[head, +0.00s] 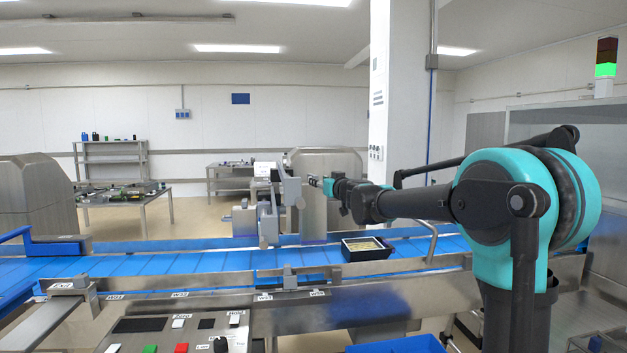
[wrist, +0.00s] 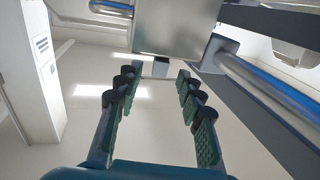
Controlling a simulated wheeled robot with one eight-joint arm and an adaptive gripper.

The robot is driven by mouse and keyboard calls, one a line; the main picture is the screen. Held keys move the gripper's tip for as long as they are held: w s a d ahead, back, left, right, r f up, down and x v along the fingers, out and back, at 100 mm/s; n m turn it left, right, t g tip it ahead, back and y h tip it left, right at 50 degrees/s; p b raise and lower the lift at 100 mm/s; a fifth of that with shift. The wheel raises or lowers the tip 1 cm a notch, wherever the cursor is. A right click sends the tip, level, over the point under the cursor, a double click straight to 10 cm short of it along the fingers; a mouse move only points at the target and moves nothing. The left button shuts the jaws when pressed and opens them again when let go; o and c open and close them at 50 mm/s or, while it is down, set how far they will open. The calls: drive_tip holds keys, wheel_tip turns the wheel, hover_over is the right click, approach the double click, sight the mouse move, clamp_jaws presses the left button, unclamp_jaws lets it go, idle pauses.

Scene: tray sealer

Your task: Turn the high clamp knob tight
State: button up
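My gripper (wrist: 156,76) is open and empty in the wrist view, with its two green-padded fingers apart. In the head view my gripper (head: 327,187) reaches left over the conveyor, close to the right side of a grey upright clamp assembly (head: 291,190). The knob is too small to make out there.
A blue conveyor (head: 200,272) runs across below my arm, with a black tray (head: 346,250) on it. A control panel (head: 178,335) stands in front. In the wrist view a metal rod (wrist: 262,90) and dark bar run close to the right finger. A white pillar (head: 384,90) stands behind.

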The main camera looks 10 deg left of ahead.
drive_tip(key=shift+x, duration=3.05)
drive_tip(key=shift+c, duration=0.6)
clamp_jaws()
